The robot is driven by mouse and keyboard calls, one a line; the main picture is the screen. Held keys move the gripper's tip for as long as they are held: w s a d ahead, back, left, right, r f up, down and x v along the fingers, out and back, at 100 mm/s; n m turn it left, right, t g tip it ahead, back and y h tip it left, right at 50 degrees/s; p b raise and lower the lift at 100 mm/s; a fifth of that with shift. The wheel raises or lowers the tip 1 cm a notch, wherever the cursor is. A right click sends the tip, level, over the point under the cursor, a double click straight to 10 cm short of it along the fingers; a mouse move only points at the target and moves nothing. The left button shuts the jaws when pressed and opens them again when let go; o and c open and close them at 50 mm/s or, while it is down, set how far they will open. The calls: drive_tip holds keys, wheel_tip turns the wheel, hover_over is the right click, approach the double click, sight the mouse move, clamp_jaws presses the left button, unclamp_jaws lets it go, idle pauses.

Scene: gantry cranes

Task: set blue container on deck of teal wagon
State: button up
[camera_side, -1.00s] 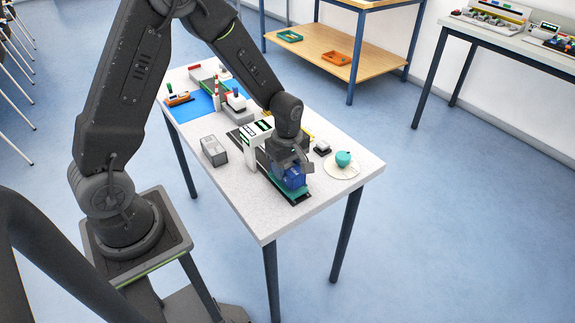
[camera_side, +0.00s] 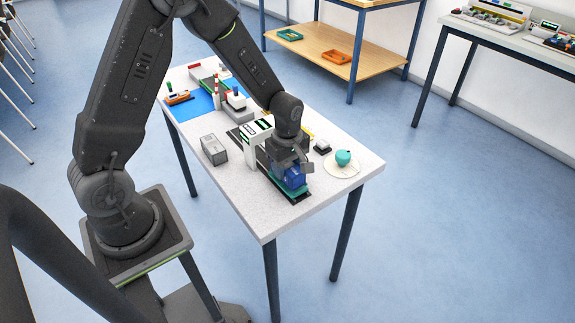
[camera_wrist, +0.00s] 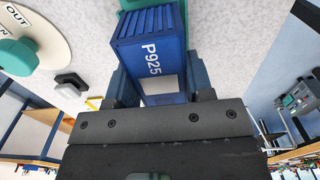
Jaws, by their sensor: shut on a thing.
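The blue container (camera_wrist: 152,55), marked P925, sits between the fingers of my gripper (camera_wrist: 155,85) in the wrist view. In the side view the blue container (camera_side: 293,178) is under my gripper (camera_side: 290,168), at the front end of the table. My gripper is shut on it. The teal wagon (camera_side: 296,191) is directly beneath the container on a dark track. A teal edge (camera_wrist: 128,4) also shows past the container's far end in the wrist view. I cannot tell whether the container touches the deck; no clear gap shows.
A white gantry crane (camera_side: 255,145) stands over the track just behind my gripper. A grey open box (camera_side: 214,150) is to its left. A teal knob (camera_side: 343,158) on a round cream disc and a small dark block (camera_side: 322,147) are to the right. The front left tabletop is clear.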

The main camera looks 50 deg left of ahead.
drive_tip(key=shift+f, duration=0.55)
idle(0.4)
drive_tip(key=o, duration=0.9)
drive_tip(key=shift+o, duration=0.2)
drive_tip(key=shift+r, duration=0.1)
drive_tip(key=shift+r, duration=3.4)
